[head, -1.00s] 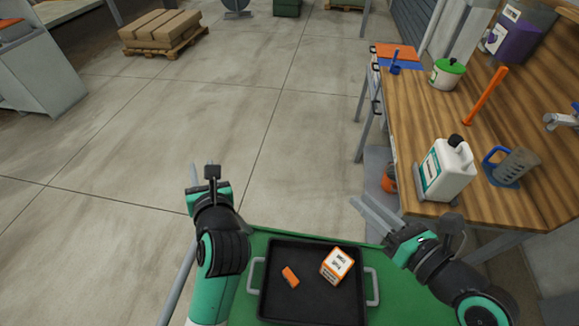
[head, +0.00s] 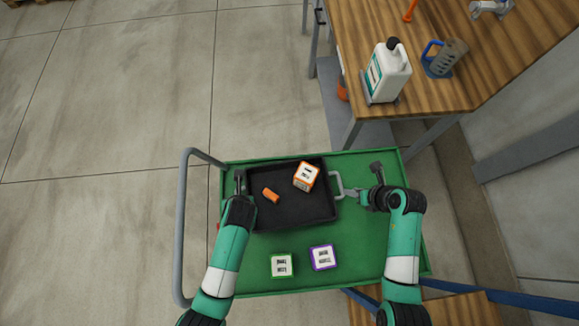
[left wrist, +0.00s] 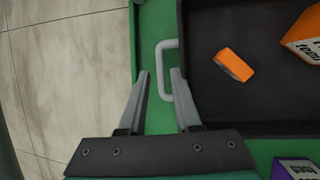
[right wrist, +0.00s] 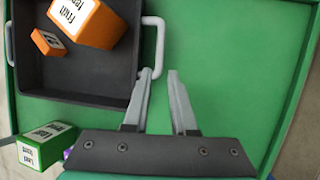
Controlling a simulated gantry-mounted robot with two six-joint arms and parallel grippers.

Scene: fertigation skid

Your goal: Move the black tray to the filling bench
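The black tray (head: 290,218) lies on a green cart top (head: 380,165), holding an orange-and-white box (head: 306,177) and a small orange block (head: 270,195). My left gripper (head: 240,183) is at the tray's left side. In the left wrist view its open fingers (left wrist: 159,72) stand either side of the grey left handle (left wrist: 161,48). My right gripper (head: 350,193) is at the right side; in the right wrist view its open fingers (right wrist: 159,73) are around the lower end of the right handle (right wrist: 159,35). Contact with either handle cannot be told.
A green-labelled box (head: 281,265) and a purple-edged box (head: 323,257) stand on the cart in front of the tray. A wooden bench (head: 440,90) beyond the cart holds a white jug (head: 387,75) and a blue-handled measuring jug (head: 443,58). Open floor lies left.

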